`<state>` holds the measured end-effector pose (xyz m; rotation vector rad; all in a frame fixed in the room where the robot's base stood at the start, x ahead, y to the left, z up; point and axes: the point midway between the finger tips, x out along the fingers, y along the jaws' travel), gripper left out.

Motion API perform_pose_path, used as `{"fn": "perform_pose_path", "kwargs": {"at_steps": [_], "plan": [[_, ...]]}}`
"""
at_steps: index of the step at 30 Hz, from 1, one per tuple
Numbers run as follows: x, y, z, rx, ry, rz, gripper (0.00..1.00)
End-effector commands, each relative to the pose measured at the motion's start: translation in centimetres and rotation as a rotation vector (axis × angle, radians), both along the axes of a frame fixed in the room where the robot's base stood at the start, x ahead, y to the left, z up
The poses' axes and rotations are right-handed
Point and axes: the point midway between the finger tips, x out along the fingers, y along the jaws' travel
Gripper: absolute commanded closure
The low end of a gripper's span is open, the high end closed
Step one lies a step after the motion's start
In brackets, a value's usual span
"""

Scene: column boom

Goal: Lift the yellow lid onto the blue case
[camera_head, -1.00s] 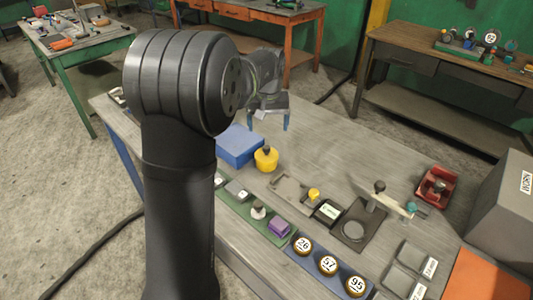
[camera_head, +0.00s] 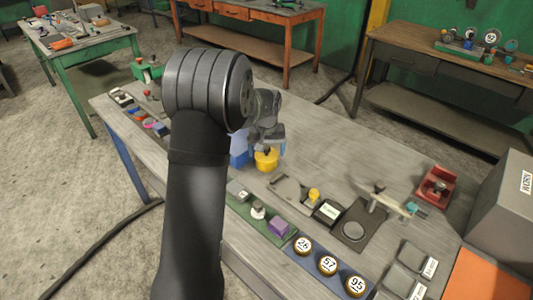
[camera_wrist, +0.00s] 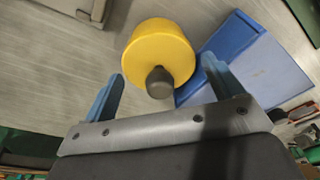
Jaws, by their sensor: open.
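The yellow lid (camera_head: 266,160) is a round yellow piece with a dark grey knob. It stands on the workbench, close beside the blue case (camera_head: 239,148), which is partly hidden by my arm in the head view. In the wrist view the yellow lid (camera_wrist: 152,52) lies just beyond the fingertips, with its knob between them. The blue case (camera_wrist: 262,70) is to its right there, partly behind a finger. My gripper (camera_wrist: 161,80) is open and empty, with one blue finger on each side of the knob. In the head view my gripper (camera_head: 266,147) is right above the lid.
A grey tray (camera_head: 290,190) with a small yellow knob is right of the lid. A green strip (camera_head: 262,224) with a purple block and a blue strip with numbered discs (camera_head: 328,266) lie in front. A dark stand (camera_head: 356,225) is farther right. The bench behind the lid is clear.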

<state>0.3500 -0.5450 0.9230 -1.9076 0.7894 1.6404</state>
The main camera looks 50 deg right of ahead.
Motion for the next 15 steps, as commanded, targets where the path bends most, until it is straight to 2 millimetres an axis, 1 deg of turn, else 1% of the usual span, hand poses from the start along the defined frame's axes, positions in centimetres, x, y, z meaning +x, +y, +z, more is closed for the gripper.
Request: {"fn": "perform_pose_path", "kwargs": {"at_steps": [4,9,15], "plan": [[0.02,0.0,0.05,-0.001,-0.001,0.0,0.14],[0.01,-0.01,0.06,0.0,0.0,0.0,0.47],[0.01,-0.01,0.08,-0.001,-0.001,0.0,0.47]]}}
